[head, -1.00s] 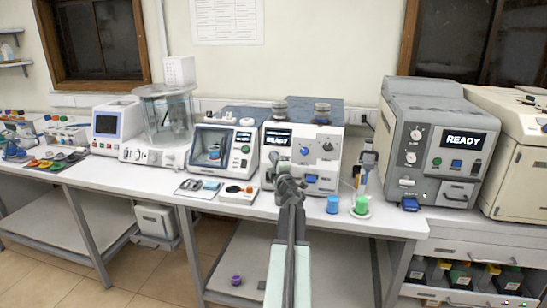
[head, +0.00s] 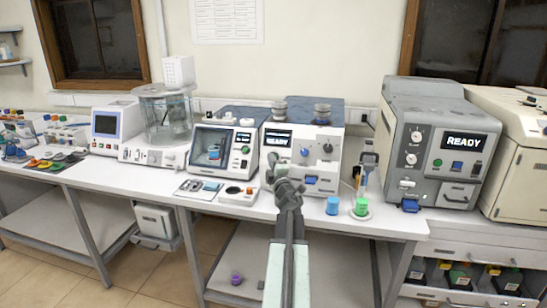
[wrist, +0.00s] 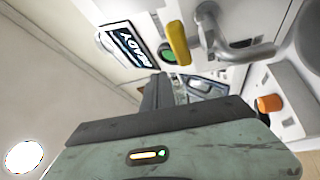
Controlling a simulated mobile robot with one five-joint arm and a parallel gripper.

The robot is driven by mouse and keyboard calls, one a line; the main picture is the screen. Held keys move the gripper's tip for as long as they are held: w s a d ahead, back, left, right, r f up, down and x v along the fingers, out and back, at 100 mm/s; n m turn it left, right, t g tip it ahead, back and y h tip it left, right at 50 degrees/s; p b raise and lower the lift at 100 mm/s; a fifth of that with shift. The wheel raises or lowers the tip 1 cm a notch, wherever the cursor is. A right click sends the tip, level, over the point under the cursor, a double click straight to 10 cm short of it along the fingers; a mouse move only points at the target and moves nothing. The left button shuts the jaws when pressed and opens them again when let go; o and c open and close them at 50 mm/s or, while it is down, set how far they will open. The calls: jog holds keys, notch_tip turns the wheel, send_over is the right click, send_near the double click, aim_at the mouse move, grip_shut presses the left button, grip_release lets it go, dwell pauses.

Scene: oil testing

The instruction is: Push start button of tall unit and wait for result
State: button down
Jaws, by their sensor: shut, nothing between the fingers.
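A white unit (head: 328,168) with a blue-grey top stands on the bench at the middle. Its small dark screen (head: 278,139) shows READY. My gripper (head: 275,168) is in front of its lower left front, shut and empty. In the wrist view my gripper's dark fingers (wrist: 158,92) point toward a green button (wrist: 168,57), beside a READY screen (wrist: 127,43) and a yellow lever (wrist: 177,43). I cannot tell whether the fingertips touch the button. A larger grey unit (head: 412,175) at the right also shows READY and has a green button (head: 436,162).
A blue cap (head: 333,205) and a green-based item (head: 361,208) stand on the bench right of my arm. A smaller white instrument (head: 222,150) and a flat tray (head: 238,196) are at the left. The bench's front edge lies below my gripper.

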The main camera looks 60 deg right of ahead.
jog(key=shift+s+a+r+p, duration=0.2)
jog(key=shift+a+r, duration=0.1)
jog(key=shift+a, duration=0.35)
jog(key=shift+s+a+r+p, duration=0.2)
jog(key=shift+a+r, duration=0.1)
jog(key=shift+a, duration=0.3)
